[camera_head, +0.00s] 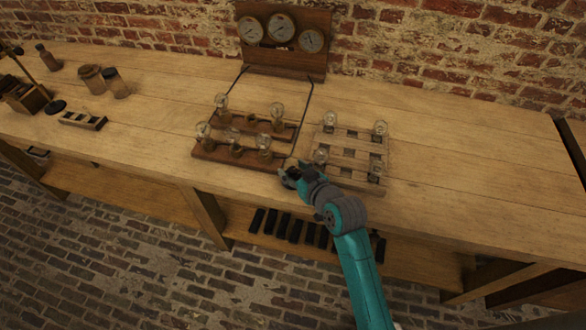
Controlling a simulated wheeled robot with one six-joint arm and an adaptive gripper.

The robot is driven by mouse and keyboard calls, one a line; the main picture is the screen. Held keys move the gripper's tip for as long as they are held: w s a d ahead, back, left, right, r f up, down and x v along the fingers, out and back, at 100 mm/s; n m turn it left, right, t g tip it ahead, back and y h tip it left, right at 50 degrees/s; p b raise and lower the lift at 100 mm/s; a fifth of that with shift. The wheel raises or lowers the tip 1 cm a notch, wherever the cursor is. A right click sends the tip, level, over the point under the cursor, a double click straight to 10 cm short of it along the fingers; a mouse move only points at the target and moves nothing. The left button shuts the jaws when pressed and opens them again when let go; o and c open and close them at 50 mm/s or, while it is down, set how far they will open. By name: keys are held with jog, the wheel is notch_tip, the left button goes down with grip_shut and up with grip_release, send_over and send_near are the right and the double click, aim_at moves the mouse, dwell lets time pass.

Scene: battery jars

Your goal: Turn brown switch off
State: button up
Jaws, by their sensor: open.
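A brown wooden board (212,152) with several glass bulbs stands near the front of the workbench, left of my gripper. I cannot make out which of its small parts is the brown switch; part of the board's right end is close to or behind my gripper. My gripper (287,175) is open at the bench's front edge, just right of and in front of this board. I see nothing held in it. Whether it touches the board cannot be told. My teal arm reaches in from the lower right.
A paler frame (349,131) with bulbs lies right of my gripper. A gauge panel (285,66) stands behind, with dark wires running to the board. Jars (115,83) and a small block (83,121) are at left. Dark blocks (283,226) lie on the lower shelf. The bench's right side is clear.

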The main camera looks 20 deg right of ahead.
jog(key=v, duration=1.1)
jog(key=shift+s, duration=0.2)
jog(key=shift+d, duration=0.1)
